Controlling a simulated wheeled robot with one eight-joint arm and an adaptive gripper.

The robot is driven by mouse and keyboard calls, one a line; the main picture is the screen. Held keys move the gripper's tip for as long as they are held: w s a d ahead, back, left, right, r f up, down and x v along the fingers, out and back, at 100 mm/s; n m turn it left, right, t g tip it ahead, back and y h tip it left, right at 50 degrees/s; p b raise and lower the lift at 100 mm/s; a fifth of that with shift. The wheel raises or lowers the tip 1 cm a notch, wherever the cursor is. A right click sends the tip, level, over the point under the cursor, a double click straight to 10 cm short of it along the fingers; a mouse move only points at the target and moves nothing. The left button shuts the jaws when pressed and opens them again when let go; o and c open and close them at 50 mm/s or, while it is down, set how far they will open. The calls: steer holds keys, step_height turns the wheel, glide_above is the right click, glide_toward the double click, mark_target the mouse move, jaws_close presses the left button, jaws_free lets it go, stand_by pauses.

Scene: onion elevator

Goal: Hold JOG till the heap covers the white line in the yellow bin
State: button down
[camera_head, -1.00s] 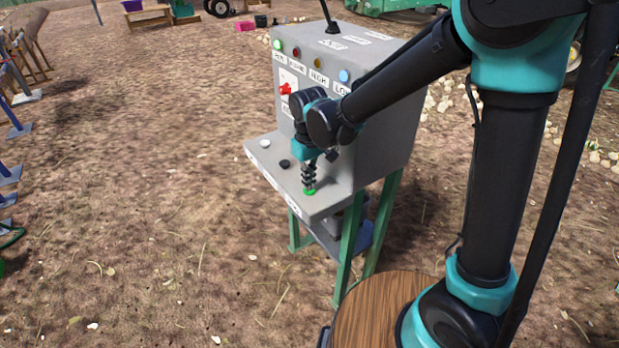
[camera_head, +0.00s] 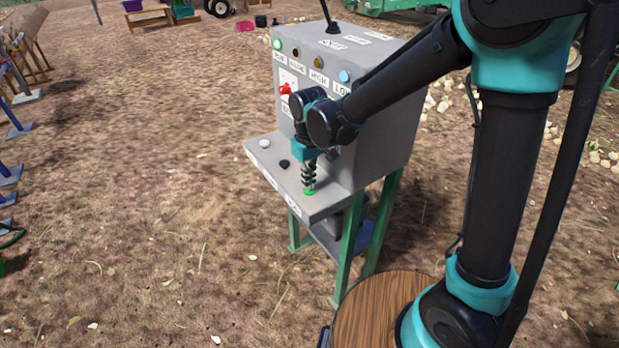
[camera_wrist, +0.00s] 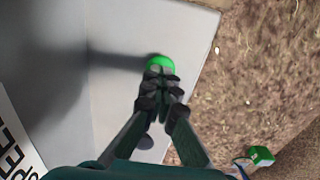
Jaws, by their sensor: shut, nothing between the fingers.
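A grey control box (camera_head: 392,120) stands on green legs, with a sloping shelf at its front. On the shelf are a white button (camera_head: 265,143), a black button (camera_head: 284,163) and a green button (camera_head: 309,192). My gripper (camera_head: 309,186) is shut and empty, pointing down with its fingertips at the green button. In the wrist view the fingertips (camera_wrist: 160,72) overlap the near edge of the green button (camera_wrist: 161,62); I cannot tell how far it is pressed. The label beside the green button is too small to read. The yellow bin and its white line are not visible to me.
The box's panel has a red switch (camera_head: 286,88), a lit green lamp (camera_head: 278,45), a blue lamp (camera_head: 344,76) and a black lever (camera_head: 331,20) on top. Open dirt ground (camera_head: 150,200) lies to the left. Blue-footed stands are at the far left.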

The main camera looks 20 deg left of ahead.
steer(key=shift+s+f, duration=0.15)
steer(key=shift+f, duration=0.1)
stand_by(0.6)
steer(key=shift+r, duration=0.2)
step_height(320, 180, up, 14)
stand_by(0.3)
stand_by(3.0)
steer(key=shift+f, duration=5.55)
steer(key=shift+f, duration=0.7)
